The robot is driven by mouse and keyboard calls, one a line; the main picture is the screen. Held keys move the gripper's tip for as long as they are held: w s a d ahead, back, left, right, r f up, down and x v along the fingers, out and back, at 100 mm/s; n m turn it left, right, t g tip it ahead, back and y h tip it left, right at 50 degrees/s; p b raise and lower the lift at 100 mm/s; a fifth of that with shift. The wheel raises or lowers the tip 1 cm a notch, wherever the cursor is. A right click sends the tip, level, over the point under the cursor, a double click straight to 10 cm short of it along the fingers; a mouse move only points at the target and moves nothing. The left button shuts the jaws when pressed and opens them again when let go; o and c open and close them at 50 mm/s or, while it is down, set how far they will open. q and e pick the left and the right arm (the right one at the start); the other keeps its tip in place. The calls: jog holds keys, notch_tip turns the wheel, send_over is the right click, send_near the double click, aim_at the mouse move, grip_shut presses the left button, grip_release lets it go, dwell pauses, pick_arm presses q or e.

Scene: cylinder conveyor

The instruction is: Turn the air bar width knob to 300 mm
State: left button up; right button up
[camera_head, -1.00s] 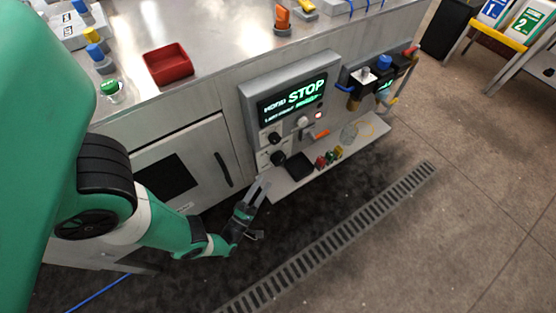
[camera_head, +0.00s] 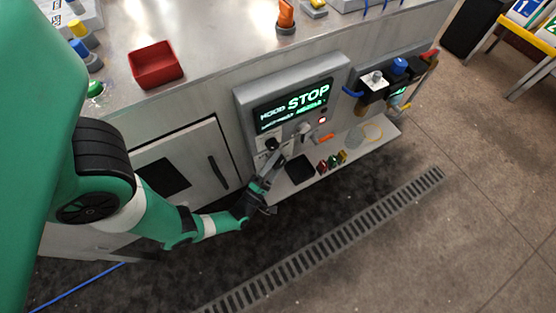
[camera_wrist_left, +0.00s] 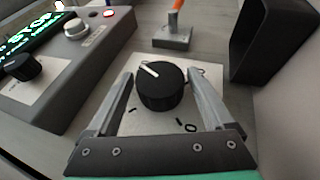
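A round black knob (camera_wrist_left: 160,86) with a white pointer line stands on a pale dial plate (camera_wrist_left: 185,128) in the left wrist view. The pointer lies toward the upper left of that view. The plate has dark marks, one reading 0; the rest of its scale is hidden or too small to read. My left gripper (camera_head: 277,161) is at the front of the control panel in the head view, largely hiding this knob there. In the wrist view its fingers are open, one on each side of the knob, with visible gaps. My right gripper is not in view.
A display (camera_head: 294,105) reading STOP is above, with another black knob (camera_wrist_left: 22,67) and a grey knob (camera_wrist_left: 75,28) on its housing. A black bin (camera_wrist_left: 272,45) and an orange-handled part (camera_wrist_left: 174,30) stand beyond the dial. Small coloured items (camera_head: 332,161) sit on the shelf.

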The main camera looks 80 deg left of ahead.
pick_arm(q)
jog(key=c, duration=1.2)
jog(key=shift+o, duration=0.2)
jog(key=shift+r+p, duration=0.2)
jog(key=shift+p, duration=0.5)
jog(key=m+g+h+p, duration=0.2)
jog(key=g+h+p, duration=0.1)
jog(key=p, duration=0.6)
jog(key=shift+r+g+h, duration=0.15)
jog(key=shift+g+h, duration=0.15)
jog(key=shift+h, duration=0.1)
jog(key=shift+f+m+g+h+p, duration=0.3)
jog(key=shift+m+g+p, duration=0.15)
jog(key=shift+p, duration=0.5)
jog(key=o, duration=1.4)
jog(key=shift+c, duration=0.2)
